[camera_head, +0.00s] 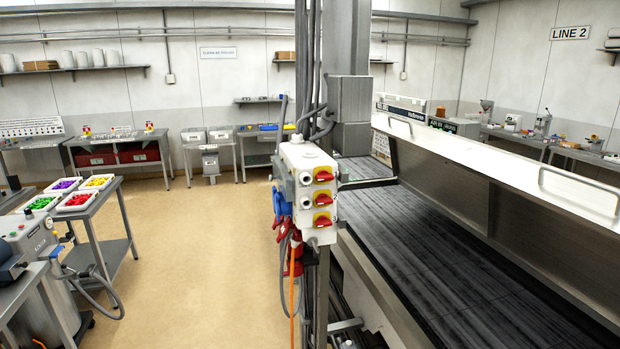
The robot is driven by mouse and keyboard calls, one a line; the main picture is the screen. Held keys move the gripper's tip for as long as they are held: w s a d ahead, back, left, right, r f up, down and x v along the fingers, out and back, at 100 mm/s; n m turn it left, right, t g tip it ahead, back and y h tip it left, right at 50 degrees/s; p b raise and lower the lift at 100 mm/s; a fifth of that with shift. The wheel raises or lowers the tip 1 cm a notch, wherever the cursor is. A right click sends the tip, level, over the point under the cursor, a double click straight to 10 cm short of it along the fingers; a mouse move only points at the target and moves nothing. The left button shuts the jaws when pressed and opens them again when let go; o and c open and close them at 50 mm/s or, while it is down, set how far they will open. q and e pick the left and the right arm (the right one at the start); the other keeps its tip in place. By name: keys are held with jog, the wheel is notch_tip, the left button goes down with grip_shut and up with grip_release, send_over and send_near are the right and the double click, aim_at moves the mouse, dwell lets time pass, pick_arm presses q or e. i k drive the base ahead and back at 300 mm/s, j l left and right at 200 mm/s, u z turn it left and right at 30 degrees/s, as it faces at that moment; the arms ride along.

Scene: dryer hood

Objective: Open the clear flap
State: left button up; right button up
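On the right, a long panel (490,165) runs along the machine above a dark slatted conveyor belt (420,240). The panel has a pale top face and a grey-brown face below it. A bar handle (541,179) is on its near part and a smaller handle (390,121) is on its far part. I cannot tell which part is the clear flap, as no surface here is plainly see-through. Neither of my grippers is in view.
A post with a white switch box (305,190), red-yellow switches and hanging cables stands left of the belt. A table with trays of coloured pieces (75,201) stands at the left. The tan floor (190,260) between them is clear. Benches line the back wall.

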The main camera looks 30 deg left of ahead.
aim_at(278, 174)
jog(key=u, duration=1.2)
